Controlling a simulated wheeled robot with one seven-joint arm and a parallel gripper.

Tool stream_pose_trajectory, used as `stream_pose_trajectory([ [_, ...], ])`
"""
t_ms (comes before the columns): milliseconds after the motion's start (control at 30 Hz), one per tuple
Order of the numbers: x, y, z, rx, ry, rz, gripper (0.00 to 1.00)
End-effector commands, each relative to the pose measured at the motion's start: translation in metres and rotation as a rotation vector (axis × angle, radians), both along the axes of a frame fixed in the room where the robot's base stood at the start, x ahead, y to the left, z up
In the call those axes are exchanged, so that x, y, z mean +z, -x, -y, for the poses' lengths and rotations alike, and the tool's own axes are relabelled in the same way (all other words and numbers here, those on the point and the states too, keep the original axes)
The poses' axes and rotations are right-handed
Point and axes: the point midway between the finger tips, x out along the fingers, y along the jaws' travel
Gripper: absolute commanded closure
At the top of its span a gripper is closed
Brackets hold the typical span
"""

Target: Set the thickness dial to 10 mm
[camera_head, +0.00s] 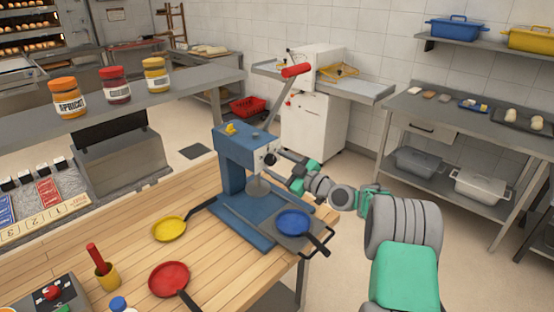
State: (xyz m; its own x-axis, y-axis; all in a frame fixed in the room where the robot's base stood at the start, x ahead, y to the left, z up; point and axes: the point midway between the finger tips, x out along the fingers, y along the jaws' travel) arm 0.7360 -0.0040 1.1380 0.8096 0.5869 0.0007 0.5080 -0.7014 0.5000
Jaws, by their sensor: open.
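A blue press (231,165) with a red-handled lever (296,70) stands on the wooden table. A small dark round knob (270,158) sits on the right side of its head; it may be the thickness dial, but no scale or number is readable. My gripper (279,167) is open beside this knob, with its fingers pointing left towards the press head. I cannot tell whether a finger touches the knob. A round metal plate (258,187) hangs under the head. My arm comes in from the lower right.
A blue pan (293,223) rests at the right of the press base, below my gripper. Yellow (169,229) and red (169,278) pans lie on the wooden table (215,265). Jars stand on a shelf at left. A white machine (312,115) stands behind.

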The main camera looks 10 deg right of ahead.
Motion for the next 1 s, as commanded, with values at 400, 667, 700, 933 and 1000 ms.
stream_pose_trajectory([
  [400, -0.0005, -0.0034, -0.0033, 0.001, 0.000, 0.000, 0.53],
  [667, -0.0004, -0.0033, -0.0033, 0.001, 0.000, 0.000, 0.75],
  [700, -0.0004, -0.0033, -0.0033, 0.001, 0.000, 0.000, 0.78],
  [933, -0.0004, -0.0033, -0.0033, 0.002, 0.001, -0.001, 0.97],
  [1000, -0.0004, -0.0032, -0.0034, 0.002, 0.001, -0.001, 1.00],
])
